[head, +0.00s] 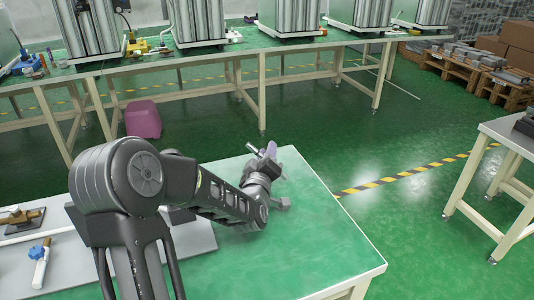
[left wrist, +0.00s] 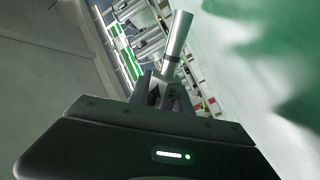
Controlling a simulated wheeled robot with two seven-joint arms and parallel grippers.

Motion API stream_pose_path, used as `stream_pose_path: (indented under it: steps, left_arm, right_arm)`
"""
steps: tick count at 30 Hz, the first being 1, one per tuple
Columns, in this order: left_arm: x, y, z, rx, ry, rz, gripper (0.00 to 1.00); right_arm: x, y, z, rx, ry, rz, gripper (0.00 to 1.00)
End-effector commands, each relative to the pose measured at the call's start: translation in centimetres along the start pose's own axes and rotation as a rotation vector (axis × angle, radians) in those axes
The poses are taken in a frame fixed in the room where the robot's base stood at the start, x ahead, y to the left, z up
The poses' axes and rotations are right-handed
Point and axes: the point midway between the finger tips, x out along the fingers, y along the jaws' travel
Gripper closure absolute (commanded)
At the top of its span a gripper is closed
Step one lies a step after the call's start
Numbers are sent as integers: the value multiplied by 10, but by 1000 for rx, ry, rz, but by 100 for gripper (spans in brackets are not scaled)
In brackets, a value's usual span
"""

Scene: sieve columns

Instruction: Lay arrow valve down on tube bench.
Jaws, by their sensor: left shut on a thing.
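My left gripper (head: 268,163) is shut on the arrow valve (head: 271,150), above the far part of the green-topped bench (head: 325,245). In the head view the valve is small, with a pale metal and purplish look, and partly hidden by the gripper. In the left wrist view, a silver cylinder (left wrist: 178,42) of the valve sticks out past the jaws, and a dark arrow mark shows on its body. The valve is tilted; I cannot tell whether it touches the bench. My right gripper is not in view.
A grey board (head: 190,245) lies on the bench at the left, with a blue-and-white valve (head: 40,262) and a brown piece (head: 22,218) on it. The bench top right of my arm is clear. A long bench (head: 200,66) with metal columns stands behind; a pink bin (head: 143,120) is under it.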

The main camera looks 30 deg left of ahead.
Motion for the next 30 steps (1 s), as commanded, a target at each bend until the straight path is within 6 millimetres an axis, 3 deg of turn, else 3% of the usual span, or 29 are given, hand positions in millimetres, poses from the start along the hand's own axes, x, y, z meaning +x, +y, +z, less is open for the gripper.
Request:
stream_pose_path:
  steps: [29, 30]
  left_arm:
    - [0, -2, 2, 0, 1, 1, 100]
    - [0, -2, 2, 0, 1, 1, 74]
  right_arm:
    - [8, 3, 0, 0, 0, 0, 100]
    - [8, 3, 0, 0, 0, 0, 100]
